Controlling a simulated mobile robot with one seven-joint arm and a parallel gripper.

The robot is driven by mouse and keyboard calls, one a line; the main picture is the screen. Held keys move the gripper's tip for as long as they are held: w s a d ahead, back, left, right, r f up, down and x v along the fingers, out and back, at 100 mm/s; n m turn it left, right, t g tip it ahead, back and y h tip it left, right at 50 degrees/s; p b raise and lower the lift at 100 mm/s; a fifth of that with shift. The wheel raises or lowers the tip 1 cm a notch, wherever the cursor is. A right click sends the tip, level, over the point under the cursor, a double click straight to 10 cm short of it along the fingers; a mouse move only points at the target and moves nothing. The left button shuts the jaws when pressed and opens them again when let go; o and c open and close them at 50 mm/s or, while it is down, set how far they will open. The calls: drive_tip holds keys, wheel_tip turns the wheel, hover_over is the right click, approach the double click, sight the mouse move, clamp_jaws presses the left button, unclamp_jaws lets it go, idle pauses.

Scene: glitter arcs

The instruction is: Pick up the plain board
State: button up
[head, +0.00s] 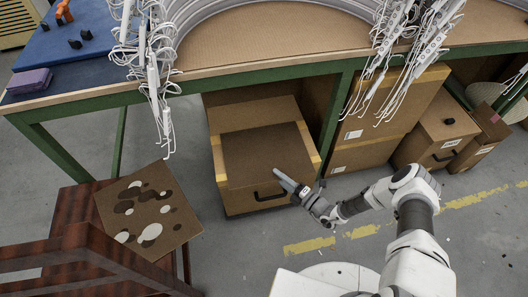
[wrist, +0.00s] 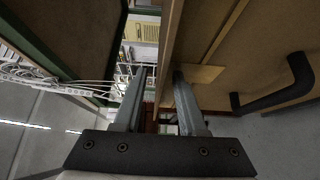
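The plain board (head: 262,155) is a flat brown panel without markings. It rests on the cardboard box under the table, and I cannot tell its exact tilt. My gripper (head: 279,175) is at the board's lower right edge in the head view. In the wrist view my gripper (wrist: 158,75) has its two fingers apart, and a thin brown edge, seemingly the plain board (wrist: 170,45), runs in line with the gap between them. I cannot tell whether a finger touches it.
A spotted board (head: 150,212) lies on a dark wooden chair (head: 75,235) at left. The box (head: 235,202) has a black handle. More boxes (head: 440,130) stand right. The green-framed table (head: 250,72) overhangs, with white cables (head: 155,75) hanging down. The floor in front is mostly clear.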

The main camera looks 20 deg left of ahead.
clamp_jaws()
